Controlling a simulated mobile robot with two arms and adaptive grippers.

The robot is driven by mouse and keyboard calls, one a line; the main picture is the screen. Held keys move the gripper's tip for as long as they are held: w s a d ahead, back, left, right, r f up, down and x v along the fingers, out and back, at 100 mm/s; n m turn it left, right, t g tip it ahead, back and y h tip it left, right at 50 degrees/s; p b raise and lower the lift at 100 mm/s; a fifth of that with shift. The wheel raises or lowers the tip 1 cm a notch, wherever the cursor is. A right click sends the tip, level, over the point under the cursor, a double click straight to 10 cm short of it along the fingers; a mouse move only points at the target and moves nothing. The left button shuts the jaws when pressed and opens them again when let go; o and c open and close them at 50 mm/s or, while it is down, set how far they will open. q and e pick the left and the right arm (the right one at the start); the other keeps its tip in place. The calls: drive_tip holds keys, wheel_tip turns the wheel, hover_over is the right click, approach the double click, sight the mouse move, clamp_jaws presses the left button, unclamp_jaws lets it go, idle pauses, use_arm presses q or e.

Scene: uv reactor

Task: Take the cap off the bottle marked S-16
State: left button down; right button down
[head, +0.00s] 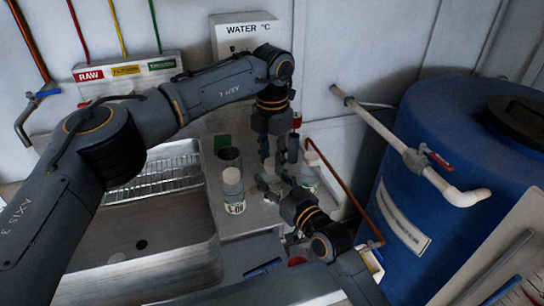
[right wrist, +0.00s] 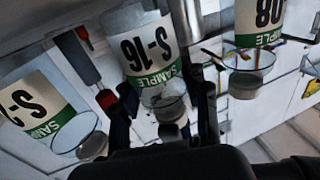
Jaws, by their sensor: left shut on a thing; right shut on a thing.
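The bottle marked S-16 (right wrist: 150,55) shows upside down in the right wrist view, with a white label and green SAMPLE band. My right gripper (head: 272,183) is shut around it; its dark fingers flank the bottle in the right wrist view (right wrist: 165,112). In the head view the bottle is mostly hidden between my two grippers. My left gripper (head: 267,156) points down directly above it, shut at the bottle's top. The cap is hidden by the left fingers, so I cannot see whether it is loose.
A dark cylinder (head: 293,149) stands behind. A steel sink (head: 140,262) with a wire rack (head: 152,178) lies left. A blue barrel (head: 450,150) and white pipe (head: 385,130) are right.

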use_arm(q)
drive_tip(key=n, duration=0.9)
drive_tip(key=shift+n, duration=0.3)
drive_tip(key=n, duration=0.3)
drive_tip(key=shift+n, duration=0.4)
drive_tip(key=n, duration=0.5)
drive_tip(key=shift+n, duration=0.4)
drive_tip(key=n, duration=0.6)
drive_tip(key=shift+w+n, duration=0.1)
drive_tip(key=shift+n, duration=0.3)
drive_tip(key=shift+r, duration=0.15)
drive_tip(key=shift+r, duration=1.05)
